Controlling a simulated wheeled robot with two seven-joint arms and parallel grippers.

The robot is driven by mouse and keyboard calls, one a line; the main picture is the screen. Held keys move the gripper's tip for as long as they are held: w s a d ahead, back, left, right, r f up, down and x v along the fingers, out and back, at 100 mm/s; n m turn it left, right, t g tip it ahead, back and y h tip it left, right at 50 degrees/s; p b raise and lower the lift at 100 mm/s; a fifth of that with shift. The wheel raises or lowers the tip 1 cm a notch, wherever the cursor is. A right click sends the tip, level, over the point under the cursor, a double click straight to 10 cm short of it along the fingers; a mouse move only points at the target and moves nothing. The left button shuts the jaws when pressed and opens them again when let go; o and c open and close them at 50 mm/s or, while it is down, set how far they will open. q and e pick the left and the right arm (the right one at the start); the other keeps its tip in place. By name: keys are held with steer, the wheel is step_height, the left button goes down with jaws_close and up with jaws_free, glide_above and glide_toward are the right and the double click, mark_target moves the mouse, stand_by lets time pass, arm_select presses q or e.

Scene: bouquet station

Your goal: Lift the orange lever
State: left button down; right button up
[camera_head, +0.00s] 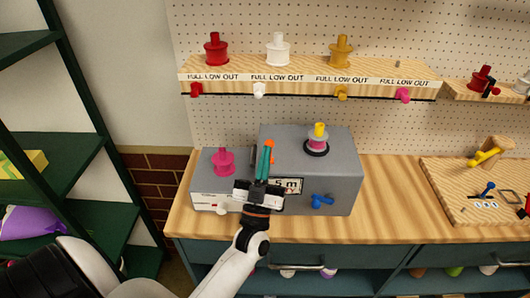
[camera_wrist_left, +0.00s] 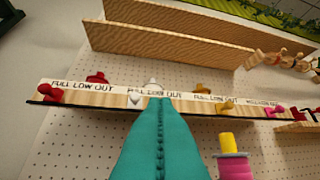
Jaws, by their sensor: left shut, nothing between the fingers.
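The grey machine box (camera_head: 340,185) stands on the wooden bench. A small orange piece (camera_head: 269,144), which looks like the orange lever, shows at the tips of my left gripper (camera_head: 264,158). The gripper's teal fingers are shut with nothing between them and hide part of the lever. I cannot tell whether they touch it. In the left wrist view the shut teal fingers (camera_wrist_left: 158,140) fill the lower middle, and the lever does not show. My right gripper is not in view.
A pink spool (camera_head: 223,162) sits on the box's lower left part and a pink-and-yellow spool (camera_head: 318,140) on its top. A blue knob (camera_head: 321,201) is on the front. A spool shelf (camera_head: 300,68) hangs above.

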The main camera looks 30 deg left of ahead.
mark_target(266, 143)
arm_select(q)
steer(key=shift+w+a+r, duration=0.4)
steer(key=shift+w+a, duration=0.05)
steer(key=shift+w, duration=0.25)
steer(key=shift+w+a+r, duration=0.2)
steer(key=shift+w+a, duration=0.05)
steer(key=shift+w, duration=0.15)
steer(key=shift+w+a+r, duration=0.2)
steer(key=shift+w, duration=0.2)
stand_by(0.8)
